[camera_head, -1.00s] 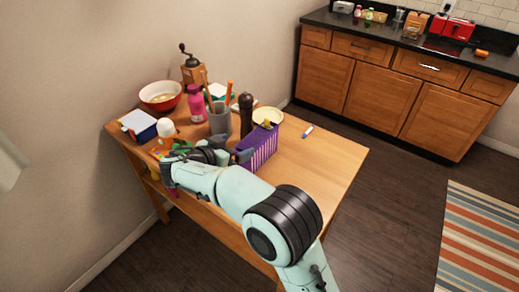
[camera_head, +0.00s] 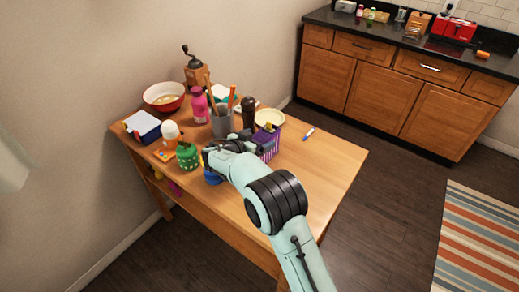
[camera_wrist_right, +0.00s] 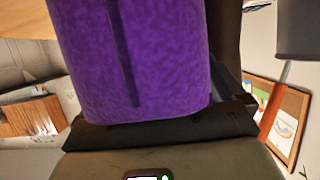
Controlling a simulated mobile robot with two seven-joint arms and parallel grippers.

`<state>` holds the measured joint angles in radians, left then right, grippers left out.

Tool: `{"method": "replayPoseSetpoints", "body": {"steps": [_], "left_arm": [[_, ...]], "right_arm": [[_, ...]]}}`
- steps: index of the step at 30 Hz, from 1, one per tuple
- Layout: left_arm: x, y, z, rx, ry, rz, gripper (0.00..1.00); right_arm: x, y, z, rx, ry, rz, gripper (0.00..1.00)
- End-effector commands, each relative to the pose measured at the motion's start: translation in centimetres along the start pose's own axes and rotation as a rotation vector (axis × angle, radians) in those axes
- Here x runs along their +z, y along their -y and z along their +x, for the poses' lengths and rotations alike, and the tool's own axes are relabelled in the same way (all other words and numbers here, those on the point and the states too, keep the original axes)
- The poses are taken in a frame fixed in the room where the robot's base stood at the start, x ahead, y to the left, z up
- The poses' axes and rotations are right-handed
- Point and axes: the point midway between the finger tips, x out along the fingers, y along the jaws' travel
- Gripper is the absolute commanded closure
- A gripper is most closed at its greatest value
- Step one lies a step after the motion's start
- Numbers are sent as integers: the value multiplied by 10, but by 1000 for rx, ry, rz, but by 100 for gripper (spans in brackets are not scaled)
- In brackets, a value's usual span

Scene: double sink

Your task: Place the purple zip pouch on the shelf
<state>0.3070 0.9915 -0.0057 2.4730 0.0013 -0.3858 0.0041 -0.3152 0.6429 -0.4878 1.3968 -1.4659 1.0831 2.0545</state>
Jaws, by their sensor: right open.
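The purple zip pouch (camera_wrist_right: 140,60) fills the upper middle of the right wrist view, very close, with a dark line running down it. My right gripper (camera_head: 211,156) is open over the table, beside a purple slatted basket (camera_head: 266,145) in the head view. The pouch lies right at the jaws in the wrist view; whether it touches them I cannot tell. I cannot make the pouch out clearly in the head view. The wooden table has a lower shelf (camera_head: 155,178) under its top, partly hidden. My left gripper is not in view.
The table's right part is clear except for a marker (camera_head: 308,134).

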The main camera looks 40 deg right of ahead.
Motion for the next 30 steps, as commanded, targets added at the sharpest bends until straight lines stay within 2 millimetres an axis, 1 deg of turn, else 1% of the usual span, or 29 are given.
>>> {"method": "replayPoseSetpoints", "body": {"steps": [4,5,6,8,9,11,12,19,23,26,29,30], "left_arm": [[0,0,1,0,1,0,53],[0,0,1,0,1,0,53],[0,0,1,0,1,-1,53],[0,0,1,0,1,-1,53],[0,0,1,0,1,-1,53],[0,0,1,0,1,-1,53],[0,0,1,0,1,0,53],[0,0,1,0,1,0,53],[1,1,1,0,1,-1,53],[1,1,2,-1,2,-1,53],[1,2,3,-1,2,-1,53],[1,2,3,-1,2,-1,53]], "right_arm": [[1,0,0,0,0,-1,4],[1,0,0,0,0,-1,7],[1,0,0,0,0,-1,21],[1,0,0,0,0,-1,40],[1,0,0,0,0,-1,53],[1,0,0,-1,0,-1,73],[1,0,0,-1,0,0,86],[0,0,-1,-1,0,0,87],[-5,0,-3,-2,-1,2,87],[-14,1,-7,-3,-1,3,87],[-30,0,-13,-2,-1,5,87],[-38,0,-16,-2,-2,6,87]]}}
